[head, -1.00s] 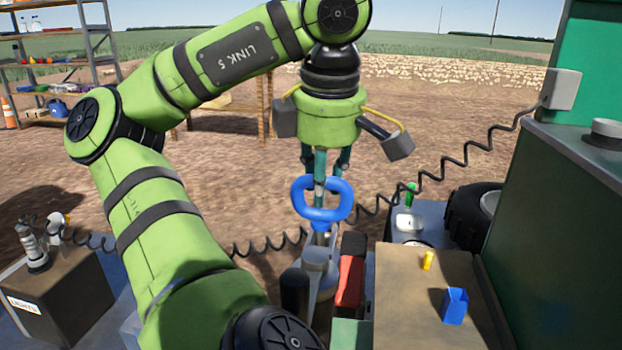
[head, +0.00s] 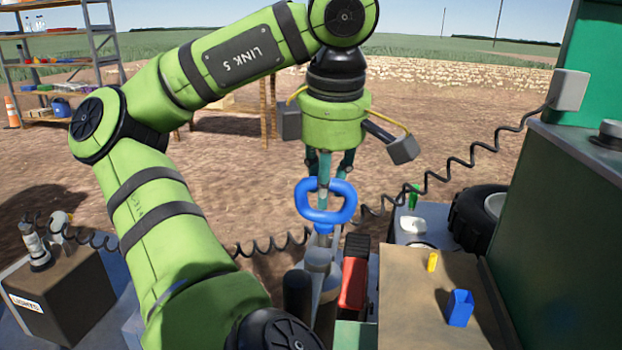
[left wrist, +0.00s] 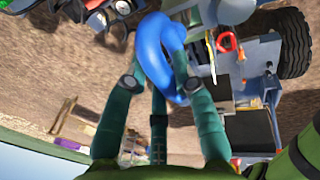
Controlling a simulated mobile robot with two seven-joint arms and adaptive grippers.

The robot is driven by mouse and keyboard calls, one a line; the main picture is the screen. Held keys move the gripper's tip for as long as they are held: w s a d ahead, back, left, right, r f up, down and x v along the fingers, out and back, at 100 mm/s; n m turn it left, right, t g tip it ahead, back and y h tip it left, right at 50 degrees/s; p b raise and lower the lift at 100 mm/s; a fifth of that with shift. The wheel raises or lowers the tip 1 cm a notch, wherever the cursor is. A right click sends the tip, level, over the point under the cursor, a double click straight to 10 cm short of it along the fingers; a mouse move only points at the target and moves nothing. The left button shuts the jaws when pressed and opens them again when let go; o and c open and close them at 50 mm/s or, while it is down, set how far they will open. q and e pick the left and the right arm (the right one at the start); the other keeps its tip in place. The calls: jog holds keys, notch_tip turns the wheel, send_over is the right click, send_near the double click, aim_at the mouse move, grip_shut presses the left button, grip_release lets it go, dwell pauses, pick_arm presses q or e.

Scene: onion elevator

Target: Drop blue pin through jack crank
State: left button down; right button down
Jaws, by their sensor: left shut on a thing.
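The blue pin has a thick blue loop handle (head: 322,216) with a grey shank just below it. My left gripper (head: 323,188) points down from above, its teal fingers shut on the upper part of the loop. The pin hangs upright over a group of grey metal parts (head: 318,262). Its lower end is hidden among them, so I cannot tell whether it is in a hole. The jack crank cannot be clearly picked out there. In the left wrist view the blue loop (left wrist: 155,55) lies between my teal fingers (left wrist: 157,88). My right gripper is not in view.
A red block (head: 354,283) and a dark cylinder (head: 297,293) stand close by the grey parts. A brown board (head: 405,290) at right carries a blue holder (head: 460,308) and a yellow piece (head: 433,261). A coiled black cable (head: 440,178) runs behind the pin.

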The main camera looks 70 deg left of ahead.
pick_arm(q)
jog(key=shift+w+d+f, duration=0.1)
jog(key=shift+f, duration=0.05)
jog(key=c, duration=0.5)
grip_release()
jog(key=shift+c, duration=0.2)
